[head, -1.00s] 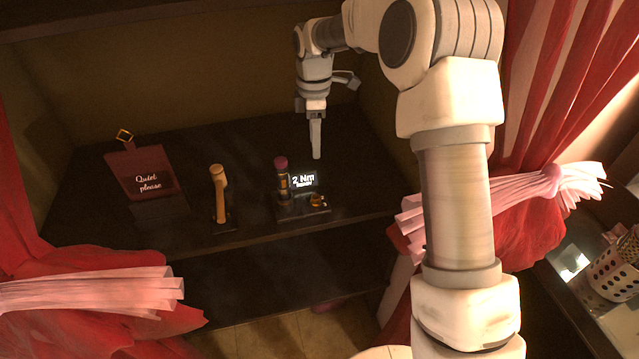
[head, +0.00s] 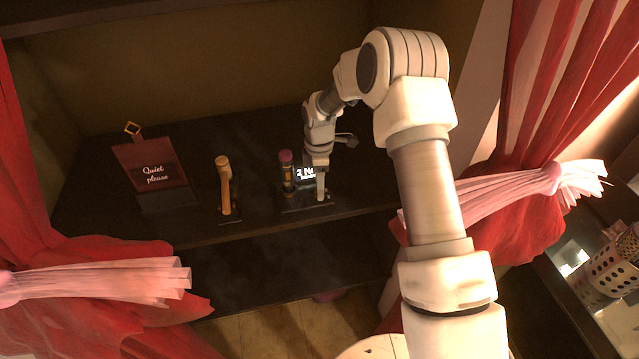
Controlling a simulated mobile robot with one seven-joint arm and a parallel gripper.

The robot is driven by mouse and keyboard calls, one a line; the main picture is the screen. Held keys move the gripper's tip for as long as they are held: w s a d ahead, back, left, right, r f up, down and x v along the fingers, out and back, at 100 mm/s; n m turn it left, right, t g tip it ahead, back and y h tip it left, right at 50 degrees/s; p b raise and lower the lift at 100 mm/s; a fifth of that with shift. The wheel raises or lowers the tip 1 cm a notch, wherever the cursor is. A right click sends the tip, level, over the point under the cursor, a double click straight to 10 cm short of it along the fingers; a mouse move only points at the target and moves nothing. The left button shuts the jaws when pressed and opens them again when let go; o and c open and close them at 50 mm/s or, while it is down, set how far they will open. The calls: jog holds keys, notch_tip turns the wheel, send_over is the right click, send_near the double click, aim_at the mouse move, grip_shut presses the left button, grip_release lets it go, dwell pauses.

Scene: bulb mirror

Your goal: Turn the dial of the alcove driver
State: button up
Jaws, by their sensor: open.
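The alcove driver (head: 287,172) stands upright on a small dark base (head: 296,209) on the alcove shelf, with a purple-pink top and an amber body. A lit display beside it (head: 303,173) starts with "2 N"; my gripper covers the rest. My gripper (head: 320,196) points straight down over the right part of the base, with its fingertips at the spot of the small orange dial. The dial is hidden behind the fingers, and I cannot tell whether they touch it. The gripper is open, though its fingers overlap in this view.
A tan-handled tool (head: 224,185) stands on the dark shelf (head: 265,138) left of the driver. Red curtains (head: 520,225) with pink ties flank the alcove. A perforated cup (head: 609,268) stands at far right.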

jog(key=shift+f, duration=0.25)
grip_shut()
